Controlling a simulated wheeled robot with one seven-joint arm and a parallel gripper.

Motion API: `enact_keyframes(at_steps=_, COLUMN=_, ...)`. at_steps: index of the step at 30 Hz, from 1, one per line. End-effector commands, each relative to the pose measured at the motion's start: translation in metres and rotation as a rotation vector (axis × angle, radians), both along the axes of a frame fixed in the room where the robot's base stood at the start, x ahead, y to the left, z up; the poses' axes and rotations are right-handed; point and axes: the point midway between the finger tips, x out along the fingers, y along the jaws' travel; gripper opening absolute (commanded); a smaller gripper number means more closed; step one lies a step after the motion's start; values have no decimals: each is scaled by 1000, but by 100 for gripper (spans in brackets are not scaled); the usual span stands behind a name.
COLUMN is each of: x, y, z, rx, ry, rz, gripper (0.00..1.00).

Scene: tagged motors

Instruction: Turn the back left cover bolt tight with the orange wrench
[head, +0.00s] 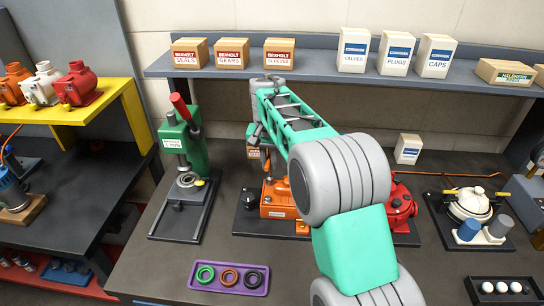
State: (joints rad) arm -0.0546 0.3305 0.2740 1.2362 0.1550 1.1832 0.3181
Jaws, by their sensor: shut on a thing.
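My gripper (265,152) is at the back of the bench, above the orange motor housing (278,203), pointing down and partly hidden by my arm. It is shut on what appears to be the orange wrench (268,180), of which only a small part shows against the orange housing. The housing stands on a dark base plate (240,222). My arm crosses in front and hides the housing's right part. The back left cover bolt cannot be made out, nor can I tell whether the wrench is on it. A red housing (401,205) shows right of my arm.
A green press (184,145) with a red lever stands at left. A purple tray (229,279) with rings lies in front. A white round-bodied unit (469,205) stands at right. Boxes line the back shelf (320,74). The bench left of the purple tray is clear.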

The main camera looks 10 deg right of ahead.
Motion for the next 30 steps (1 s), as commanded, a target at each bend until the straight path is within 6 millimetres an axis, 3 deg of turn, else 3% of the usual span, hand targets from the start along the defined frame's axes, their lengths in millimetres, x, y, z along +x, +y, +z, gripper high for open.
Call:
enact_keyframes(at_steps=3, x=3, y=4, z=0, rx=0, ry=1, rz=-322, gripper=0)
enact_keyframes(at_steps=8, x=5, y=5, z=-1, rx=1, ry=0, rz=-579, gripper=0)
enact_keyframes(at_steps=13, x=3, y=3, z=0, rx=1, ry=-6, rz=-459, gripper=0)
enact_keyframes(at_steps=18, x=3, y=4, z=20, rx=1, ry=-6, rz=-461, gripper=0)
enact_keyframes(at_steps=26, x=3, y=4, z=19, rx=2, ry=-5, rz=-460, gripper=0)
enact_keyframes(at_steps=30, x=3, y=4, z=28, rx=1, ry=-6, rz=-460, gripper=0)
